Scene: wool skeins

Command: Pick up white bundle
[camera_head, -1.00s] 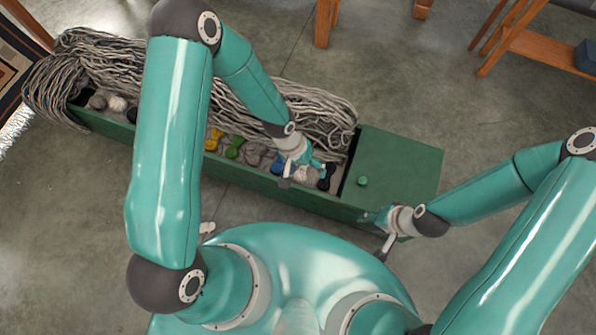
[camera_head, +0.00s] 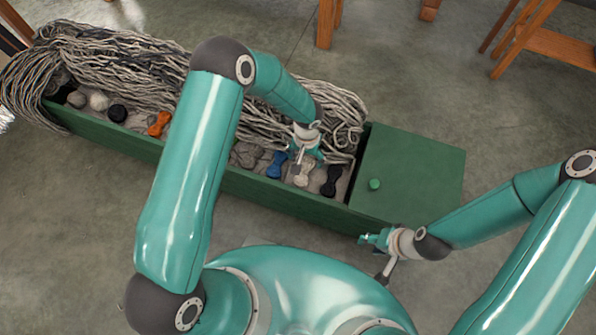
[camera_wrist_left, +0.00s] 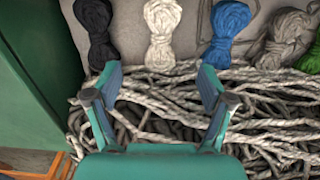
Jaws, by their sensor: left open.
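The white bundle (camera_head: 302,176) lies in the right part of the green box, between a blue bundle (camera_head: 276,165) and a black bundle (camera_head: 332,180). It also shows upright at top centre in the left wrist view (camera_wrist_left: 162,30). My left gripper (camera_head: 300,158) is above the box, close to the white bundle, and partly covers it in the head view. In the left wrist view its fingers (camera_wrist_left: 160,82) are spread and empty, with the bundle ahead between them. My right gripper (camera_head: 373,252) is outside the box, near its front edge; its finger gap is unclear.
The long green box (camera_head: 140,142) holds other bundles, including an orange one (camera_head: 159,124). Grey strands (camera_head: 110,55) hang along its back wall. A green lid (camera_head: 415,170) with a knob covers the right end. Wooden furniture (camera_head: 545,50) stands at the back right.

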